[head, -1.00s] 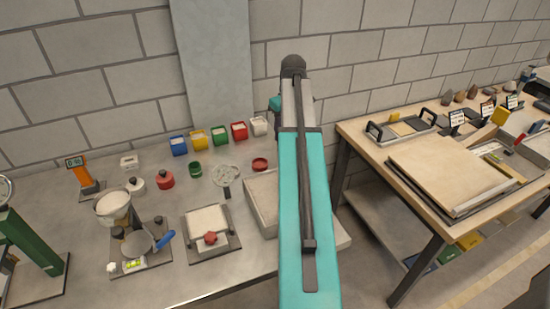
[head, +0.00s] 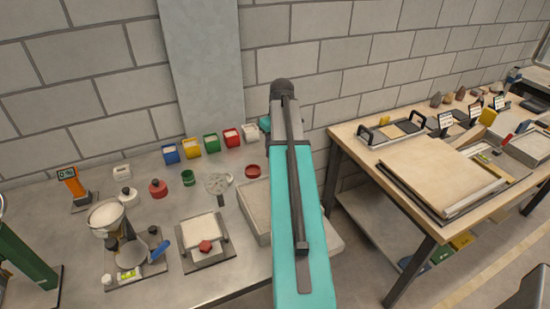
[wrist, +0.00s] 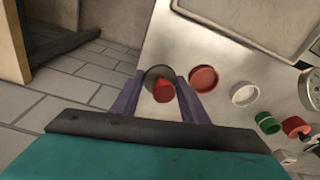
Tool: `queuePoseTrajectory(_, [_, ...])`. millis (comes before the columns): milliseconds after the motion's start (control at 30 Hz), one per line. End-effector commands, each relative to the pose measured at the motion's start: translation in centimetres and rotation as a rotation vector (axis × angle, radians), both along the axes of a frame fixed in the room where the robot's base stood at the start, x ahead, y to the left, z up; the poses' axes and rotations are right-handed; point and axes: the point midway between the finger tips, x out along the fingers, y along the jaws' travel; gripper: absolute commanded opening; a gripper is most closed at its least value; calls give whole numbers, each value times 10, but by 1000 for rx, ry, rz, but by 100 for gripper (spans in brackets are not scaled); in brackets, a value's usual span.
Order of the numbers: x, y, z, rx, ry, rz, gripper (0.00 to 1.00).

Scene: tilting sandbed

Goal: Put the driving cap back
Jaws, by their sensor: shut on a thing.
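My gripper (wrist: 160,92) is shut on a small red knob, which stands over a dark grey round disc; I take this red-and-grey piece (wrist: 163,91) to be the driving cap. The purple fingers lie on either side of it. I cannot tell whether the disc touches the bench. In the head view my teal arm hides the gripper and the piece. The red dish also shows there (head: 252,171), just left of the arm.
The steel bench holds a sand tray (head: 243,218), a green cup (head: 188,178), a red pot (head: 158,189) and several coloured bins (head: 212,143) by the wall. A wooden bench (head: 360,160) with a large board (head: 430,170) stands to the right, across a gap.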

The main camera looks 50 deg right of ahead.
Motion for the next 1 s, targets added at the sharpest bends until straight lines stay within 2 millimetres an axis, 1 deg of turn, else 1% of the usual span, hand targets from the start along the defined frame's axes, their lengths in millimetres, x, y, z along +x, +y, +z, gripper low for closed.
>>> queuePoseTrajectory(367, [0, 1, -2, 0, 0, 1, 10])
queuePoseTrajectory(467, [0, 1, -5, 1, 1, 1, 10])
queuePoseTrajectory(567, [0, 1, -12, 1, 1, 1, 10])
queuePoseTrajectory(800, [0, 1, -34, 2, 2, 1, 10])
queuePoseTrajectory(1000, [1, 1, -46, 1, 1, 2, 10])
